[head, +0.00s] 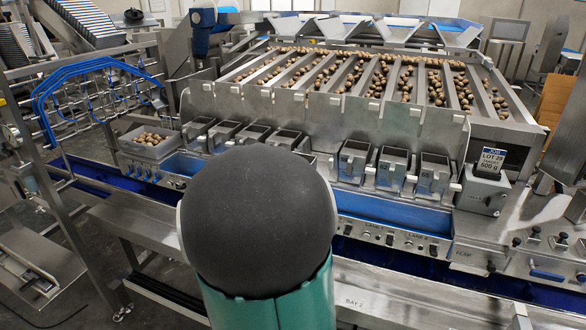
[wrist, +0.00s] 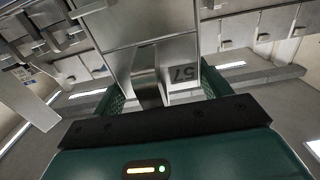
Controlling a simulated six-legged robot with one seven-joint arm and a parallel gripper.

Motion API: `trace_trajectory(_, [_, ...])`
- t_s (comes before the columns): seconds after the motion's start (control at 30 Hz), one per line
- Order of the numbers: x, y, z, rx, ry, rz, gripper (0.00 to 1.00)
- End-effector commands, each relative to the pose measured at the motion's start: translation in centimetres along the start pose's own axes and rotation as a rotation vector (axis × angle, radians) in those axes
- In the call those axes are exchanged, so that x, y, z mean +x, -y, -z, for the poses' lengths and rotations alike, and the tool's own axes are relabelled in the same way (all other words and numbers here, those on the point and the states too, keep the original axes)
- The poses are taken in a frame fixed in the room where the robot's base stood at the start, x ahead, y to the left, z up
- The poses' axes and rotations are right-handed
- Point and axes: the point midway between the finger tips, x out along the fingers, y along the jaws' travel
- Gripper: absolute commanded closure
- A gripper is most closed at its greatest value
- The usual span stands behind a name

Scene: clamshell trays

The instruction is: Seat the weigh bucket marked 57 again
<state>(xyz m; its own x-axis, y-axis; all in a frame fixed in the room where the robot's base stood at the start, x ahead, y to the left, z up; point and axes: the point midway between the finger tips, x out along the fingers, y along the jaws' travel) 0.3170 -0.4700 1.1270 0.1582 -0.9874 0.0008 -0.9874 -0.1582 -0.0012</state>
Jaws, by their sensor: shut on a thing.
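The weigh bucket marked 57 (wrist: 165,52) is a grey metal box that fills the middle of the wrist view, its number plate turned in the picture. My gripper (wrist: 163,88) has green fingers on either side of the bucket's lower part and is shut on it. A bent metal strip (wrist: 147,77) stands out between the fingers. In the head view my dark, round arm joint hides the gripper, bucket 57 and the middle of the bucket row. Other weigh buckets show left (head: 222,134) and right (head: 392,168) of my arm. Whether bucket 57 touches its mount I cannot tell.
Sloping channels full of brown nuts (head: 370,80) rise behind the buckets. A blue-lined trough (head: 400,212) runs below them. A grey tray of nuts (head: 150,143) stands at left. A lot sign (head: 490,160) on a metal box stands at right.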

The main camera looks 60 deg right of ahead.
Motion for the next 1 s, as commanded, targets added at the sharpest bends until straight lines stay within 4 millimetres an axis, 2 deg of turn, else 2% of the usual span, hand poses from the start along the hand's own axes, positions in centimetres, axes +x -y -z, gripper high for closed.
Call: trace_trajectory(1.0, [-7.4,0.1,0.1,0.002,-0.001,0.002,0.80])
